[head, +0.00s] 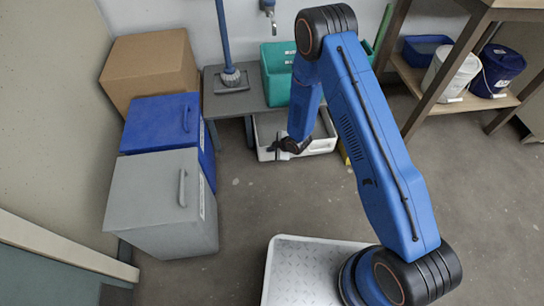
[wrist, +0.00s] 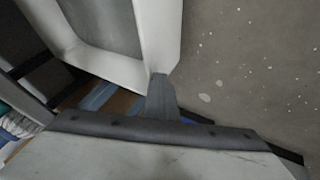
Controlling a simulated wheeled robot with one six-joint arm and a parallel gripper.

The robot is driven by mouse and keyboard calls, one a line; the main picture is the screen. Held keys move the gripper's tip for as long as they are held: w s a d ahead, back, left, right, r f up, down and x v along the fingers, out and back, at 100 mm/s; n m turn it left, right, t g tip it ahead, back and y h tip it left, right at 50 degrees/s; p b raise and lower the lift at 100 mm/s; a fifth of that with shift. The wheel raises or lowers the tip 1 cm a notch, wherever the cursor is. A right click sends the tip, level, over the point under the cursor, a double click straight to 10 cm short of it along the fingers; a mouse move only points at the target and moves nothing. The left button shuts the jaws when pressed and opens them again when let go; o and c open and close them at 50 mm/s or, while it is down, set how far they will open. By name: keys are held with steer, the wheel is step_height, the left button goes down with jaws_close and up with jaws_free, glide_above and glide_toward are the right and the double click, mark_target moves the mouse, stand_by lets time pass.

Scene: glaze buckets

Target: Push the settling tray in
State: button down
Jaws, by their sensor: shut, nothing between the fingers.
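The settling tray (head: 322,148) is a white, shallow, rimmed tray on the floor, partly under the grey table with the teal sink. Its front edge sticks out past the table, and my arm hides part of it. My gripper (head: 279,151) is low at the tray's front edge, left of its middle. In the wrist view, the tray's pale rim (wrist: 166,30) runs down to the dark fingertip of my gripper (wrist: 158,84). The fingers are together with nothing between them. The fingertip is at or very near the rim; I cannot tell whether it touches.
A grey bin (head: 155,205), a blue bin (head: 150,125) and a cardboard box (head: 150,65) stand along the left. A mop (head: 230,75) stands by the teal sink (head: 276,75). Wooden shelves with buckets (head: 497,70) are at the right. The floor before the tray is clear.

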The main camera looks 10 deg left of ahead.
steer(key=w+a, duration=0.3)
steer(key=w, duration=0.9)
steer(key=shift+w+a+r, duration=0.15)
steer(key=shift+a, duration=0.1)
